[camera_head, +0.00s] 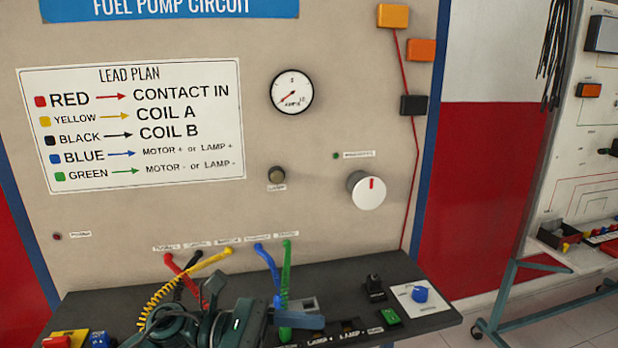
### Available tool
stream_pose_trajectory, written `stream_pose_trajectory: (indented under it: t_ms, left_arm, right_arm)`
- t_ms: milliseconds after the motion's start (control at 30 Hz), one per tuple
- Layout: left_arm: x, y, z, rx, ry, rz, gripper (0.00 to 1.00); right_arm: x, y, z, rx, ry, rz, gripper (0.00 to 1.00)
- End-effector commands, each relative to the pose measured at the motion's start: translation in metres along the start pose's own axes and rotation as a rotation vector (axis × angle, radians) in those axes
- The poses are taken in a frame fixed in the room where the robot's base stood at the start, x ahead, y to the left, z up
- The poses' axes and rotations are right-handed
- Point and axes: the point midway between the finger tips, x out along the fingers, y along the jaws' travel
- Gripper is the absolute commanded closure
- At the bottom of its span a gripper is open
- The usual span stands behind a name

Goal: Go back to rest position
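A dark teal gripper (238,322), which I take to be my left one, is low in the view, over the front of the dark bench shelf (345,290). Its fingertips are not clearly visible, so I cannot tell whether it is open or shut. Red (185,270), yellow (165,290), black (186,284), blue (268,263) and green (286,275) leads rise behind and beside it to the panel's lower edge. Part of the red lead lies close to the gripper; I cannot tell whether they touch. My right gripper is not in view.
The upright fuel pump panel (330,130) carries a gauge (291,92), a white knob (367,190) and a lead plan (135,125). A black switch (374,288) and a blue knob (420,294) stand on the shelf's right. Another trainer stand (585,180) is far right, with open floor before it.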

Motion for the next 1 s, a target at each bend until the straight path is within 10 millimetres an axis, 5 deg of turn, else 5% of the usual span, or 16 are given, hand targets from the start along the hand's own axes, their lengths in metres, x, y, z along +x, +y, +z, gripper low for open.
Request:
stream_pose_trajectory:
  t_ms: [133, 267, 433, 600, 633, 800, 1000]
  left_arm:
    - [-0.001, 0.007, -0.003, -0.599, -0.411, 0.213, 0.42]
    - [-0.03, 0.018, -0.036, -1.148, -0.771, 0.374, 0.42]
    - [-0.081, 0.001, -0.126, -1.854, -1.287, 0.564, 0.42]
    - [-0.114, -0.06, -0.218, -2.368, -1.785, 0.709, 0.42]
    - [-0.117, -0.071, -0.229, 2.427, 1.857, -0.728, 0.42]
    - [-0.124, -0.117, -0.268, 2.118, 1.729, -0.646, 0.42]
    - [-0.126, -0.129, -0.276, 2.043, 1.697, -0.626, 0.42]
  right_arm:
    - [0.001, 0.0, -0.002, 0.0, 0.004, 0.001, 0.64]
    - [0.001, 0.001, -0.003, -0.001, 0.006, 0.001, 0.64]
    - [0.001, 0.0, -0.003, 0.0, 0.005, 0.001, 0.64]
    - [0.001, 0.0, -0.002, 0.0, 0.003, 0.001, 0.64]
    - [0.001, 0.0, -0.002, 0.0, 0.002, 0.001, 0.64]
    - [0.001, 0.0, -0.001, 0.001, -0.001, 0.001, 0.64]
    - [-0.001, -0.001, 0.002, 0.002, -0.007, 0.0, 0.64]
